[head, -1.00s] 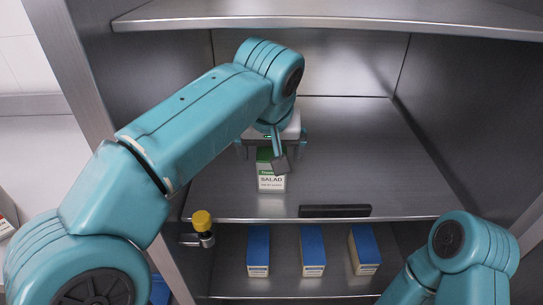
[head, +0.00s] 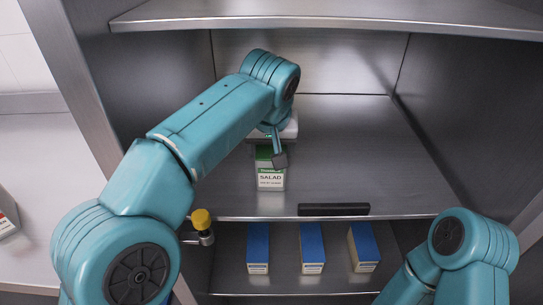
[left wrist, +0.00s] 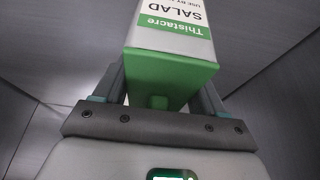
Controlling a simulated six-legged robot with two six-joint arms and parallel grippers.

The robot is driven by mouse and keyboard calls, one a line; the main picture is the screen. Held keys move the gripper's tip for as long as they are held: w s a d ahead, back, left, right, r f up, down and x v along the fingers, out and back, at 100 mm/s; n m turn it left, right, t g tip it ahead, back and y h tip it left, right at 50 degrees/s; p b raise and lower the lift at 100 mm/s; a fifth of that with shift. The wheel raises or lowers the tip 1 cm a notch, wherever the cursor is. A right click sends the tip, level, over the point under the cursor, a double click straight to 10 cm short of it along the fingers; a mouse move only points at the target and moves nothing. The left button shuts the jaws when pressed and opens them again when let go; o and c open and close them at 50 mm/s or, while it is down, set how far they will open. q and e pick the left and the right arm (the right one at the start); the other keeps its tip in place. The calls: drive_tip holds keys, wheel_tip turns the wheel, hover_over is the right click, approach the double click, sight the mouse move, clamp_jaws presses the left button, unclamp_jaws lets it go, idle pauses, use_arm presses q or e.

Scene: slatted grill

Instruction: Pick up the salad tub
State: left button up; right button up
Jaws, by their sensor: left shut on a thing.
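The salad tub (head: 270,180) is a white carton with a green top and a "SALAD" label. It is upright over the left part of the middle shelf in the head view. I cannot tell whether its base touches the shelf. My left gripper (head: 272,152) reaches it from above and behind and is shut on its upper part. In the left wrist view the tub (left wrist: 172,62) sits between the two fingers of the left gripper (left wrist: 160,88). My right arm shows at the lower right, but its gripper is out of frame.
The middle shelf (head: 370,160) is bare to the right of the tub. A black bar (head: 333,209) lies at its front edge. Below are several blue-topped boxes (head: 312,247) and a yellow-capped fitting (head: 201,222) at the left. An upper shelf (head: 330,15) hangs above.

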sight(271, 165)
use_arm(q)
drive_tip(key=shift+r, duration=0.15)
wheel_tip(271, 165, up, 4)
drive_tip(key=shift+f+p, duration=0.2)
drive_tip(key=shift+p, duration=0.85)
drive_tip(key=s+b, duration=0.1)
drive_tip(key=s, duration=0.1)
drive_tip(key=s+b, duration=0.1)
drive_tip(key=s, duration=0.1)
drive_tip(key=s+b, duration=0.2)
drive_tip(key=shift+s+a+f, duration=0.1)
drive_tip(key=shift+s+f, duration=0.25)
drive_tip(key=s+b, duration=0.2)
drive_tip(key=s, duration=0.9)
drive_tip(key=shift+s+a+r, duration=0.15)
drive_tip(key=shift+r, duration=0.1)
wheel_tip(271, 165, up, 5)
drive_tip(key=p, duration=0.4)
drive_tip(key=shift+p, duration=0.3)
